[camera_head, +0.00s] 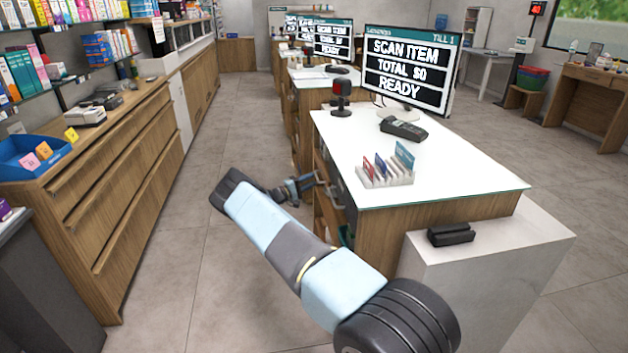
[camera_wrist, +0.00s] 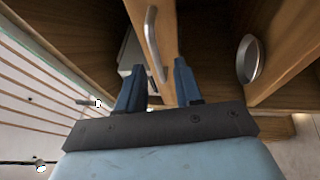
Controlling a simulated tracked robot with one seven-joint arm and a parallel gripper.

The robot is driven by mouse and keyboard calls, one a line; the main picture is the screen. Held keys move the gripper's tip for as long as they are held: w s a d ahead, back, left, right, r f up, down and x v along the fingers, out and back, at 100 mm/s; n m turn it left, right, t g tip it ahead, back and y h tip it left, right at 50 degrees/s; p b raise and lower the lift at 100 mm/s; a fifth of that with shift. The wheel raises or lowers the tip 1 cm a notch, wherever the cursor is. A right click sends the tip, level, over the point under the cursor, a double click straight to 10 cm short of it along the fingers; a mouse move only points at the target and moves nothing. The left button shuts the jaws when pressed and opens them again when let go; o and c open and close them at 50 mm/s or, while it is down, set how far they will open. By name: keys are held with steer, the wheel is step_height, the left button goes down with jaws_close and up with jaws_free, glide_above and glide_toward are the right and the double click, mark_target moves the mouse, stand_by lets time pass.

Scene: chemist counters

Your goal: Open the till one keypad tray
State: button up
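The till one counter (camera_head: 455,180) has a white top and wooden sides, with a "TILL 1" screen (camera_head: 408,70) on it. My arm reaches to the counter's left side, where my gripper (camera_head: 304,183) is close to a metal handle (camera_head: 324,187). In the wrist view, my gripper (camera_wrist: 159,68) is open, its two dark blue fingers apart. A curved metal handle (camera_wrist: 152,45) on a wooden front (camera_wrist: 166,20) shows ahead, its near end between the fingertips in the picture. I cannot tell whether they touch. Which front is the keypad tray is unclear; my arm hides part of that side.
A card terminal (camera_head: 403,129), a red-topped scanner (camera_head: 341,97) and a card rack (camera_head: 387,172) stand on the counter. A round metal ring (camera_wrist: 250,60) is right of the handle. Wooden drawers (camera_head: 105,205) line the left. Floor between is clear beyond my arm.

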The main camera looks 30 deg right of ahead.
steer(key=shift+x, duration=1.3)
jaws_close()
steer(key=shift+f, duration=0.15)
stand_by(0.4)
